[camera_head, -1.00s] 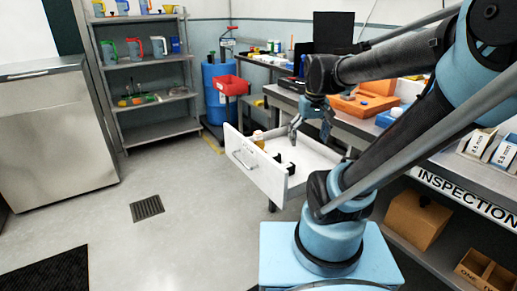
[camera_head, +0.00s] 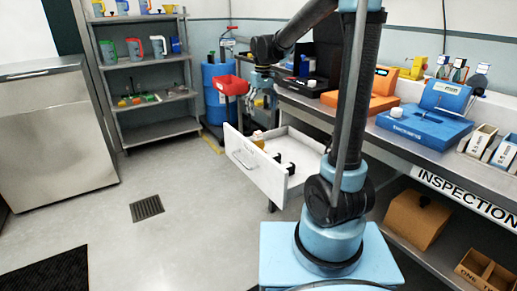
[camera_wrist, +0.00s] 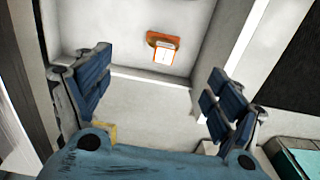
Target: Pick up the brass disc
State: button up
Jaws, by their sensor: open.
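I cannot clearly make out a brass disc in either view. The open white drawer (camera_head: 262,178) holds a small yellowish item (camera_head: 258,141) near its left side and small black items further right; none is plainly a disc. My gripper (camera_head: 262,97) hangs above and beyond the drawer's far left corner, near the red bin. In the wrist view its blue-padded fingers (camera_wrist: 157,97) are wide apart with nothing between them. A yellow patch (camera_wrist: 107,132) shows beside the left finger, partly hidden.
The wrist view shows an orange item (camera_wrist: 163,48) with a white label on a pale surface. A red bin (camera_head: 228,85) is by a blue drum (camera_head: 215,108). The workbench (camera_head: 400,145) carries orange and blue cases.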

jog(key=a, duration=0.1)
send_near(258, 143)
jog(key=f, duration=0.3)
jog(key=w+f, duration=0.1)
jog(key=f, duration=0.1)
jog(key=shift+d+f, duration=0.1)
jog(key=shift+d, duration=0.25)
jog(key=f, duration=0.4)
jog(key=shift+a+f, duration=0.1)
jog(key=shift+a, duration=0.25)
jog(key=shift+f, duration=0.55)
jog(key=c, duration=1.3)
